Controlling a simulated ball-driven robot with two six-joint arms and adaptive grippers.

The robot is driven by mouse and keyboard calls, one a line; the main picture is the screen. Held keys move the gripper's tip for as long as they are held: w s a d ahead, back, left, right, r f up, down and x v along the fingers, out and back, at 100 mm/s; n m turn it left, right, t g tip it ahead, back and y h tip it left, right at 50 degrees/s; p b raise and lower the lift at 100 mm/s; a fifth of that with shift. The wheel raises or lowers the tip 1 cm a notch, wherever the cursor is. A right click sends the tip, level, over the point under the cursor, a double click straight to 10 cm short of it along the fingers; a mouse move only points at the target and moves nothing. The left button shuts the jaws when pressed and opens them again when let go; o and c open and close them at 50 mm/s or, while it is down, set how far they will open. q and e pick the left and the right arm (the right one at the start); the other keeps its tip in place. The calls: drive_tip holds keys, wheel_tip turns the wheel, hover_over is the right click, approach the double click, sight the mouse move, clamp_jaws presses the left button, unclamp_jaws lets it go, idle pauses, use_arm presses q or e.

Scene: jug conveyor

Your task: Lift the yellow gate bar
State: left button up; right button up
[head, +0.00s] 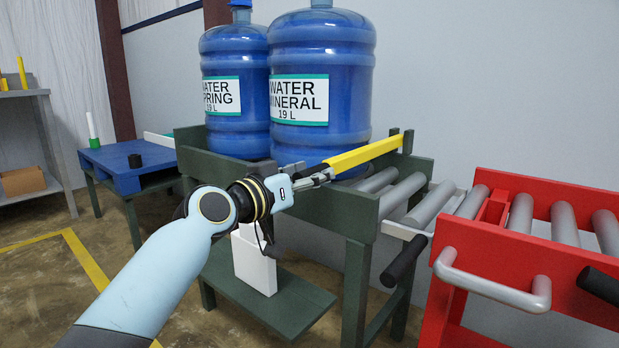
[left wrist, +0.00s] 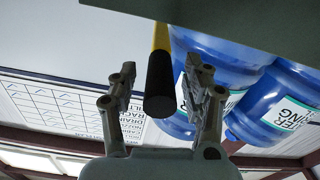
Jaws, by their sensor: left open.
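The yellow gate bar (head: 365,154) lies across the end of the green roller conveyor (head: 330,208), in front of the blue water jugs. Its right end meets a dark green post (head: 407,141). My left gripper (head: 325,175) is at the bar's near left end, open. In the left wrist view, the bar's black end (left wrist: 160,85) sits between the two spread fingers of my left gripper (left wrist: 163,78), with a gap on each side. The mineral water jug (head: 320,75) and spring water jug (head: 233,90) stand upright on the conveyor. My right gripper is not in view.
A red roller cart (head: 520,250) with a grey handle (head: 490,285) stands at the right, close to the conveyor's end. A white container (head: 254,262) sits on the conveyor's lower shelf. A blue-topped table (head: 130,165) and a grey shelf (head: 25,95) stand at the left.

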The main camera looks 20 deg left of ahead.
use_arm(q)
drive_tip(key=shift+c, duration=0.4)
clamp_jaws()
drive_tip(key=shift+r, duration=0.2)
